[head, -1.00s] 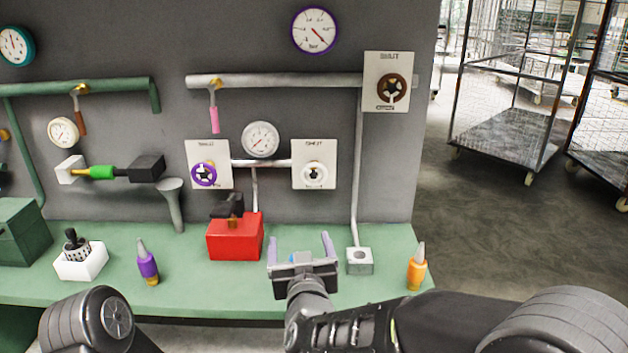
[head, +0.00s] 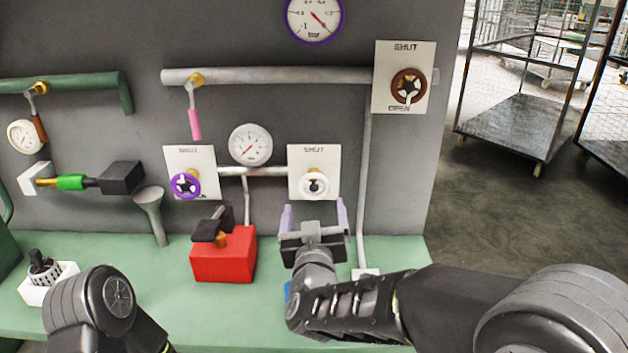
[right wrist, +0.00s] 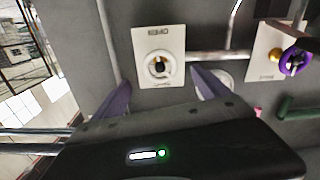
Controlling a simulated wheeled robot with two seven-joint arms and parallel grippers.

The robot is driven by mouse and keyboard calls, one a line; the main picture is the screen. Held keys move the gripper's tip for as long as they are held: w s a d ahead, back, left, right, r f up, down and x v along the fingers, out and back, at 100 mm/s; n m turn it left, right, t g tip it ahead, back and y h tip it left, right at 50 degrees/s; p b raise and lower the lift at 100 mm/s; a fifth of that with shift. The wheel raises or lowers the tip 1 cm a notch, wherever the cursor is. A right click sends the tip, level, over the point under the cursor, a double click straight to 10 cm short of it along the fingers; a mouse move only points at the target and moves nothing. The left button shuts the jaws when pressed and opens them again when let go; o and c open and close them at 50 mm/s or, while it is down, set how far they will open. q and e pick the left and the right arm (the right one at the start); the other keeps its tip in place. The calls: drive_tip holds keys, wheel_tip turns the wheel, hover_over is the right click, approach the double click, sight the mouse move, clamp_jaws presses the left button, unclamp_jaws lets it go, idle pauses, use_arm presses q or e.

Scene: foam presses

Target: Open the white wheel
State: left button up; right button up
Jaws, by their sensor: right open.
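The white wheel (head: 323,188) sits on a pale plate (head: 295,160) on the grey wall, with SHUT printed at the plate's top. In the right wrist view the wheel (right wrist: 151,74) shows between and beyond the fingers, upside down. My right gripper (head: 314,212) is open and empty, its two purple fingers pointing up toward the wheel, just below and in front of it. In the right wrist view its fingers (right wrist: 160,82) stand apart on either side of the plate's lower picture edge. They appear not to touch the wheel. My left gripper is out of view.
A purple wheel (head: 185,185) is on a plate to the left, with a gauge (head: 250,145) between. A brown wheel (head: 397,86) is up right. A vertical pipe (head: 365,180) runs right of my gripper. A red box (head: 223,262) stands on the green bench (head: 160,300).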

sight(314, 189)
drive_tip(key=shift+w+r+p, duration=0.1)
drive_tip(key=shift+w+p, duration=0.7)
drive_tip(key=shift+w, duration=3)
drive_tip(key=shift+c, duration=0.3)
drive_tip(key=c, duration=1.3)
